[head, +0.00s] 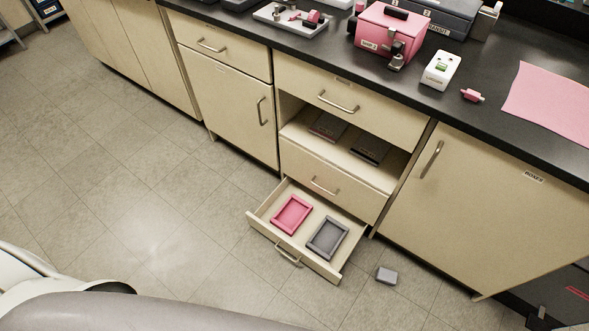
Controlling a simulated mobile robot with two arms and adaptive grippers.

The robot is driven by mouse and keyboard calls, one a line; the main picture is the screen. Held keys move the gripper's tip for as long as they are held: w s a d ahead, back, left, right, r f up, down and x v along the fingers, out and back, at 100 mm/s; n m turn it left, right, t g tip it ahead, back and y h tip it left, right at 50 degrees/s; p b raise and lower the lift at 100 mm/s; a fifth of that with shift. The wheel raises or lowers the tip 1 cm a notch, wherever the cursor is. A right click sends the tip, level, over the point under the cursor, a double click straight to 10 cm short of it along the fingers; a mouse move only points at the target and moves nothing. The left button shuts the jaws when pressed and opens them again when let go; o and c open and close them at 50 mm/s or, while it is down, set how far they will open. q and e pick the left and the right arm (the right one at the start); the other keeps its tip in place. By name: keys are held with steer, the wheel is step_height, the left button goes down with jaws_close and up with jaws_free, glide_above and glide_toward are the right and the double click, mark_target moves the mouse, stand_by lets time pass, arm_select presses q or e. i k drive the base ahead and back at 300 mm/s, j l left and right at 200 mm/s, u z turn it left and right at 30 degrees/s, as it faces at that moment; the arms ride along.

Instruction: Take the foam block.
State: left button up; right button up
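A small grey block (387,275), which looks like the foam block, lies on the tiled floor just right of the open bottom drawer (262,226). It is apart from the drawer and clear of the cabinet front. The drawer holds a pink tray (292,214) and a grey tray (328,237), both seeming empty. Neither of my grippers can be made out in the head view.
Above the drawer is an open shelf (371,169) with flat dark items. The black counter carries a pink case (388,33), a white device (440,70), a small pink piece (472,95) and a pink mat (552,105). Floor is free left of the drawer.

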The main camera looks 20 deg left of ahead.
mark_target(385, 276)
steer(key=k+j+u, duration=0.15)
steer(key=k, duration=0.25)
steer(key=k+j+u, duration=0.15)
steer(key=k, duration=0.2)
steer(key=z, duration=1.1)
